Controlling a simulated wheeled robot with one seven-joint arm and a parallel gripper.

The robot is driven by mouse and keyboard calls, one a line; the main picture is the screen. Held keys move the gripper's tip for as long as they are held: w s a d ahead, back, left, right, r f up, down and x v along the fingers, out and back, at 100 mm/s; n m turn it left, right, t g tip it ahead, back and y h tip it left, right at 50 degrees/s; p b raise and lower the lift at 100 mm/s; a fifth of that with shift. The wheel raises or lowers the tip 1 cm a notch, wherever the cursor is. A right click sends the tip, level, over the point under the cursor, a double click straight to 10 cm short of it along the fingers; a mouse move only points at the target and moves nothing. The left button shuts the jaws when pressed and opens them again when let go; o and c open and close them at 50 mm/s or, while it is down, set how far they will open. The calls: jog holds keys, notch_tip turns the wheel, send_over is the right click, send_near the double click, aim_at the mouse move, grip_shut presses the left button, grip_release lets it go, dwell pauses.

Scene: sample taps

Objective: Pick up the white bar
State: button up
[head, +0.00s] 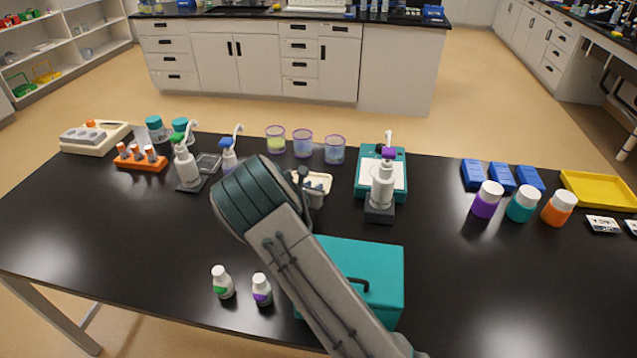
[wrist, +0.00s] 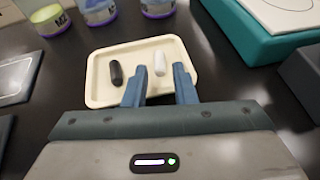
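The white bar (wrist: 160,63) lies in a cream tray (wrist: 100,97) in the wrist view, right of the tray's middle. A black bar (wrist: 116,74) lies in the same tray to its left. My gripper (wrist: 159,72) is open and empty, with its two blue fingers pointing at the white bar. The bar shows in the gap between the fingertips; the height between them is unclear. In the head view the tray (head: 321,181) is partly hidden by my arm, and I cannot make out the bars there.
Clear cups (head: 303,143) stand behind the tray. A teal device (head: 399,165) with a pump bottle (head: 382,183) in front is to the right. Another pump bottle (head: 187,167) stands left. A teal box (head: 375,268) and small bottles (head: 222,282) are nearer the front edge. Bare black tabletop (head: 120,230) lies left.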

aim_at(319, 181)
jog(key=shift+p+x, duration=0.6)
jog(key=shift+x, duration=1.4)
grip_shut()
